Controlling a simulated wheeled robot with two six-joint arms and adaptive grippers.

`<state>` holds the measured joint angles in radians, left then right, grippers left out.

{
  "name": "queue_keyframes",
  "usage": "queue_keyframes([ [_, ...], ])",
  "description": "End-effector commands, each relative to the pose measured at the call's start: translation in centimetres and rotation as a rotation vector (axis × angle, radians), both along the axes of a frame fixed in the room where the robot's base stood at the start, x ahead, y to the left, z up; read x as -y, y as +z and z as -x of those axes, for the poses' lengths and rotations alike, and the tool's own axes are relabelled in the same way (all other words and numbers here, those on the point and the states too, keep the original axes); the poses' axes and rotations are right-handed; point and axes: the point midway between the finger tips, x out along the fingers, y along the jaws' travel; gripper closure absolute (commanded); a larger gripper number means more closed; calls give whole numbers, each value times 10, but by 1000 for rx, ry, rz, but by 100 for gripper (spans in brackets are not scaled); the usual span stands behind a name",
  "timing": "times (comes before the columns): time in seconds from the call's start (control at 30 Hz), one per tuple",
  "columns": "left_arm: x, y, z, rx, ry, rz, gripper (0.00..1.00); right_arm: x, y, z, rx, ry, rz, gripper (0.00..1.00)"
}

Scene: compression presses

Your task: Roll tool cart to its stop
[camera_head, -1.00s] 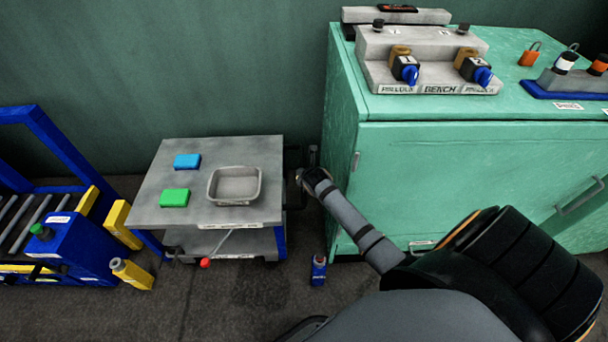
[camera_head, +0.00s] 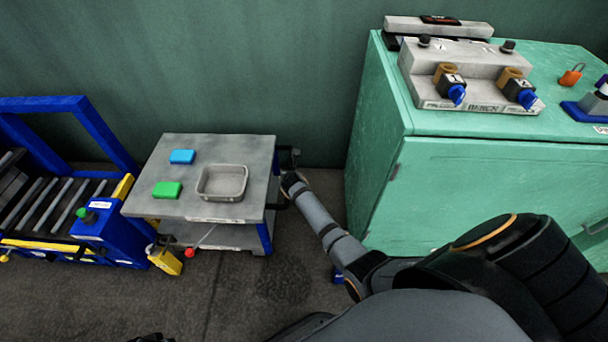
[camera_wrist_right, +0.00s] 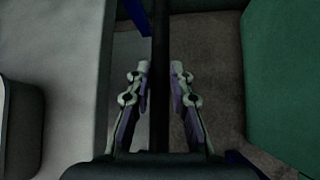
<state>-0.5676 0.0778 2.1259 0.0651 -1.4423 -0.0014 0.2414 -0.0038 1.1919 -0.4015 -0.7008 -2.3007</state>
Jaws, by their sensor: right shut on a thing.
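The tool cart (camera_head: 148,207) has a grey top and blue legs and stands left of centre in the head view. Its left edge is close beside the blue roller station. A dark handle runs along its right side; the handle bar (camera_wrist_right: 160,40) passes upright between my fingers in the right wrist view. My right gripper (camera_wrist_right: 160,85) is shut on this bar. In the head view my right gripper (camera_head: 290,180) is at the cart's right edge, partly hidden by its own wrist. My left gripper is not in view.
A blue block (camera_head: 183,157), a green block (camera_head: 167,190) and a grey tray (camera_head: 222,183) are on the cart. A green cabinet (camera_head: 470,185) stands at right. Floor in front is open.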

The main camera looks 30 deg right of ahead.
Motion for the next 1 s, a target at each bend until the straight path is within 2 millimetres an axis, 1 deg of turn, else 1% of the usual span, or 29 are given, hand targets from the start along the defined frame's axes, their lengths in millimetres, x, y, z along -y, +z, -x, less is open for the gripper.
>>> queue_keyframes([
  [0.03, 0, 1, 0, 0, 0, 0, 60, -9, 0, -5, 0, 1, -2, 100],
  [0.1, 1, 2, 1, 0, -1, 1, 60, -17, 0, -10, 0, 1, -1, 100],
  [0.2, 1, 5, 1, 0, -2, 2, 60, -27, 0, -17, 1, 1, -2, 100],
  [0.3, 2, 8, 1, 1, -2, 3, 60, -33, 0, -21, 1, 1, 1, 100],
  [0.5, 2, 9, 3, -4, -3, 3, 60, -39, 0, -24, 1, 0, 0, 100],
  [0.8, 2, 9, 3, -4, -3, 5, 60, -40, 1, -25, 5, 1, -4, 100],
  [0.83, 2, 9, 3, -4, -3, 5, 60, -40, 1, -25, 5, 1, -4, 77],
  [0.97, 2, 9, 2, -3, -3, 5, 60, -40, 1, -25, 5, 2, -3, 60],
  [1.0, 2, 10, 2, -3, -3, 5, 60, -40, 1, -25, 4, 1, -2, 57],
])
